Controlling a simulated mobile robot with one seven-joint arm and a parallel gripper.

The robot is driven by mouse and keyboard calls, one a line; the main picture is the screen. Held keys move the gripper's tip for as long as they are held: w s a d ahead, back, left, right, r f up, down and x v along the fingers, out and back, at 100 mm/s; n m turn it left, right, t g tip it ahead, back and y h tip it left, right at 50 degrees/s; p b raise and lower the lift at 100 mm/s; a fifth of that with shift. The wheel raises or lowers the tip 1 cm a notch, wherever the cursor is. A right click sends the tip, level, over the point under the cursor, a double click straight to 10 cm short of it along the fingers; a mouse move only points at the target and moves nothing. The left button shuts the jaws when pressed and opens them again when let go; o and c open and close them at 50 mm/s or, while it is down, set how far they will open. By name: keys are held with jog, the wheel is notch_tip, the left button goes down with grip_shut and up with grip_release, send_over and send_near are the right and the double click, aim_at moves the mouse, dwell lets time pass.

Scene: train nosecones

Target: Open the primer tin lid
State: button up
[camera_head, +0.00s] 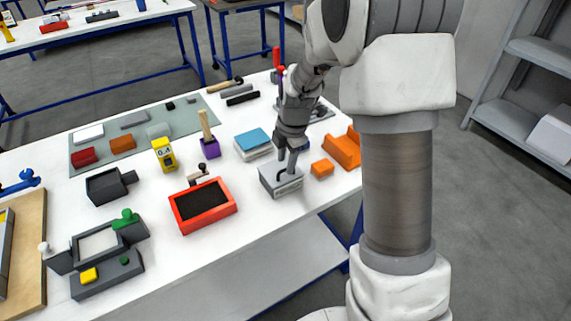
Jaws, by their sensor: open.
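A grey box-shaped tin (282,184) with a dark curved handle on its top stands near the front edge of the white table; I take it as the primer tin. Its top looks closed. My gripper (287,161) points down right over the tin, its fingers apart at the handle. I cannot tell whether the fingers touch the handle. The gripper hides part of the tin's back side.
A red tray with a dark surface (203,203) lies left of the tin. An orange block (322,168) sits close on its right, with a larger orange piece (342,148) beyond. A blue-topped stack (252,141) is behind. The table's front edge (300,215) is near.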

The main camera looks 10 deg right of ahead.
jog(key=shift+w+a+f, duration=0.1)
jog(key=shift+w+f, duration=0.1)
jog(key=shift+f, duration=0.8)
grip_shut()
dwell(0.8)
